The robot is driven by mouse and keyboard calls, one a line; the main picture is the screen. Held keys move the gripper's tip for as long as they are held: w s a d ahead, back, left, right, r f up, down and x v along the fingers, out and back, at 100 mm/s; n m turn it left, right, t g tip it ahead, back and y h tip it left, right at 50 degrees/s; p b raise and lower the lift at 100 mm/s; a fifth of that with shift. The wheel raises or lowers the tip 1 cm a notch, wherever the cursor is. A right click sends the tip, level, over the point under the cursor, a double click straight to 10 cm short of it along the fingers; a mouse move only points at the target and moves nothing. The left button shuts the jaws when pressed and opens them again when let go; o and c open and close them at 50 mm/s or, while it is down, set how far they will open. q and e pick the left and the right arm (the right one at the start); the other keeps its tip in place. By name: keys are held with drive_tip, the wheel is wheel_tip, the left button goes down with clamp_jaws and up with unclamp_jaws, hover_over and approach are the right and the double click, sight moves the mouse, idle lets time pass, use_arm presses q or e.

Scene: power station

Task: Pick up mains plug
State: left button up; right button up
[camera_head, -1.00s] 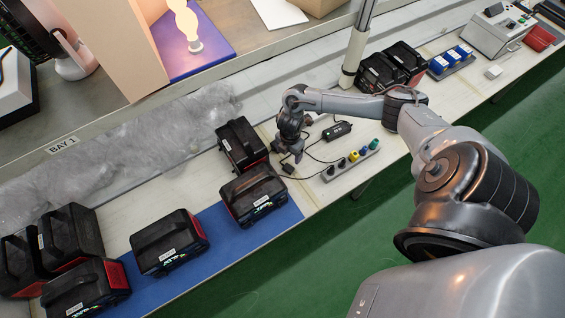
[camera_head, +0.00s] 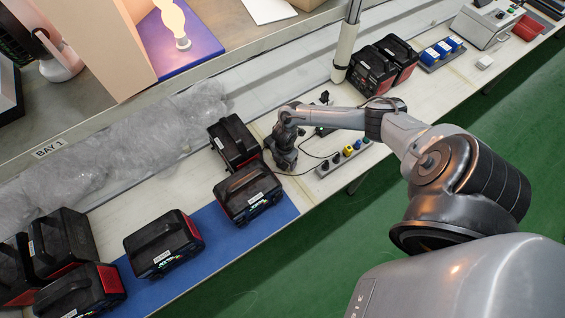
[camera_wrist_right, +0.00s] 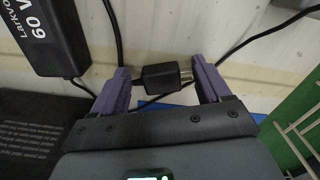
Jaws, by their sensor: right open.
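The mains plug (camera_wrist_right: 162,77) is a small black block with short metal prongs on its right side and a cable. In the right wrist view it lies on the pale bench between the two purple fingers of my right gripper (camera_wrist_right: 160,88), which is open around it. A gap shows on each side of the plug. In the head view my right gripper (camera_head: 285,162) points down at the bench beside the black power packs and hides the plug. A black power brick (camera_wrist_right: 47,35) with white lettering lies at the left of the wrist view. My left gripper is not shown.
Black and red power packs (camera_head: 248,192) stand close to the left of my right gripper, some on a blue mat (camera_head: 290,208). A power strip (camera_head: 343,158) with coloured plugs is to its right. Loose black cables (camera_wrist_right: 262,38) run around the plug. Green floor lies beyond the bench edge.

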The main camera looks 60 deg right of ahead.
drive_tip(key=shift+c, duration=0.2)
drive_tip(key=c, duration=1)
drive_tip(key=shift+r, duration=0.1)
drive_tip(key=shift+c, duration=0.2)
drive_tip(key=shift+r, duration=0.45)
drive_tip(key=r, duration=0.2)
drive_tip(key=r+p, duration=0.1)
drive_tip(key=shift+s+d+r, duration=0.1)
drive_tip(key=shift+s+r, duration=0.15)
drive_tip(key=shift+s, duration=0.05)
drive_tip(key=s+d+r+p, duration=0.1)
drive_tip(key=s+r, duration=0.5)
drive_tip(key=s, duration=0.5)
drive_tip(key=shift+d+r, duration=0.25)
drive_tip(key=shift+d, duration=0.15)
